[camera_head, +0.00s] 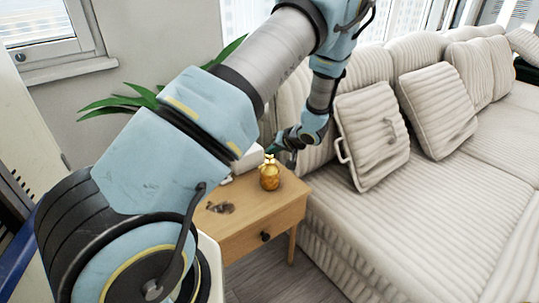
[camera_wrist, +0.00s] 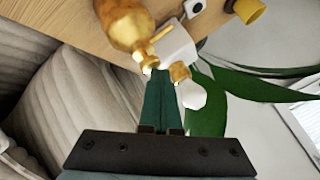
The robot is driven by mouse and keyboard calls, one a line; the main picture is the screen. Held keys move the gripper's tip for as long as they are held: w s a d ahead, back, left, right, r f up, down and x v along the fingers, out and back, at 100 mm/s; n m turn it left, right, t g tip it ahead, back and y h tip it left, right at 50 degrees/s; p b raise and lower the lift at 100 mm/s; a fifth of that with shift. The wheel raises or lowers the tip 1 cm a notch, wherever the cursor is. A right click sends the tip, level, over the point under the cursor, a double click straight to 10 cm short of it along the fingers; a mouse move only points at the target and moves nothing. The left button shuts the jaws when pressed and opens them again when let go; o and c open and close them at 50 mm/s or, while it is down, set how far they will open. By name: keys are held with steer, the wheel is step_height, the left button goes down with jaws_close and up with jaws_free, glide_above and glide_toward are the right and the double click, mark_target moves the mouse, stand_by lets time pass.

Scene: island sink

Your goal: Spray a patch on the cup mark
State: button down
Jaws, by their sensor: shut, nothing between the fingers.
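A golden, round-bodied bottle (camera_head: 269,176) stands upright on the small wooden side table (camera_head: 287,204). In the wrist view the bottle (camera_wrist: 127,22) is at the top, just beyond my fingertips. In the wrist view my green fingers (camera_wrist: 161,74) are pressed together and empty. I cannot tell whether the tips touch the bottle.
A white box (camera_wrist: 177,45) is beside the bottle at the back of the table. A yellow cup (camera_wrist: 249,10) shows at the tabletop's far edge. A cream sofa (camera_head: 430,200) with cushions (camera_head: 372,135) stands right of the table. A leafy plant (camera_head: 140,97) is behind.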

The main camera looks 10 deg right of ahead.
mark_target(271, 158)
steer(key=shift+r+p, duration=0.1)
steer(key=shift+p, duration=0.2)
steer(key=shift+r+p, duration=0.4)
steer(key=shift+p, duration=0.3)
step_height(271, 158, up, 6)
steer(key=p, duration=0.7)
stand_by(0.6)
